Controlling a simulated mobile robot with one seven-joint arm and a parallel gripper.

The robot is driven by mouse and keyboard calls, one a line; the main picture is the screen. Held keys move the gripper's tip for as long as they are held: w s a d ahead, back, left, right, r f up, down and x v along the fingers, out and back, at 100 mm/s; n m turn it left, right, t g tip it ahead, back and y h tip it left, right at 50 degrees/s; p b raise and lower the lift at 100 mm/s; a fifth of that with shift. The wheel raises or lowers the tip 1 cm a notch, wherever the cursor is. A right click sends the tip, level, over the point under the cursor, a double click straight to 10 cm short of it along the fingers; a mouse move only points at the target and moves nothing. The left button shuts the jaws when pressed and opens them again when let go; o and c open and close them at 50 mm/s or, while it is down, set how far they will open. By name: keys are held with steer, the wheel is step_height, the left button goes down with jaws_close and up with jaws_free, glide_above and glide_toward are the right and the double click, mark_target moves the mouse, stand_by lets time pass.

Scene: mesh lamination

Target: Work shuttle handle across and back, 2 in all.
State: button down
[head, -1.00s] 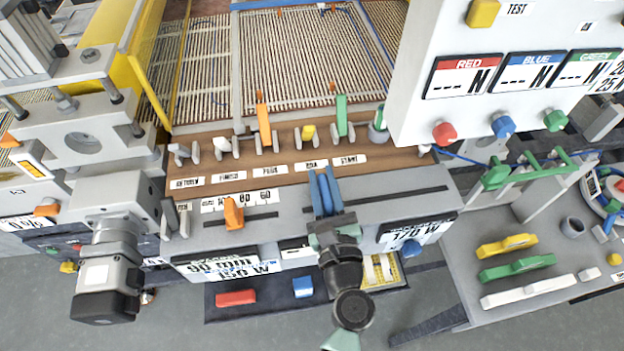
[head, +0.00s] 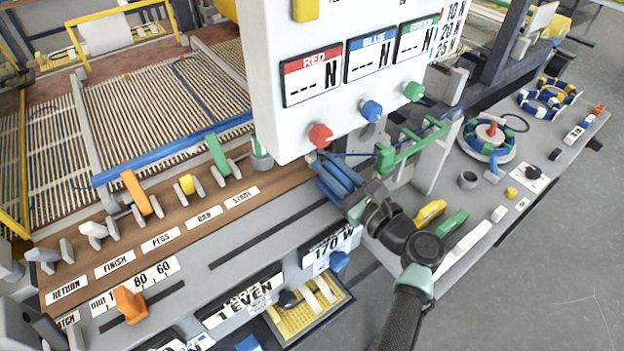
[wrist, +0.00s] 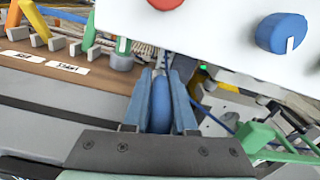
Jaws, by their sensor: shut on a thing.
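The shuttle handle is a rounded blue grip, seen in the wrist view (wrist: 161,106) upright between my two blue-grey fingers. My gripper (wrist: 160,92) is shut on it. In the head view my gripper (head: 338,180) is at the right end of the dark slot (head: 268,236) in the grey front rail, below the control box. There the handle is mostly hidden by my fingers and wrist.
The white control box (head: 345,110) with red, blue and green knobs hangs close above my gripper. A green handle frame (head: 412,148) stands just right. An orange slider (head: 130,303) sits in another slot at left. Yellow and green bars (head: 430,212) lie on the right-hand table.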

steer(key=shift+w+d+r, duration=0.1)
steer(key=shift+d+r, duration=0.15)
steer(key=shift+d, duration=0.1)
steer(key=c, duration=0.9)
jaws_free()
steer(key=shift+c, duration=0.2)
steer(key=shift+o, duration=0.9)
steer(key=shift+w+d+f, duration=0.1)
steer(key=shift+w+f, duration=0.05)
steer(key=shift+f, duration=0.05)
steer(key=b+v, duration=0.1)
steer(key=v, duration=1.2)
steer(key=shift+b, duration=0.3)
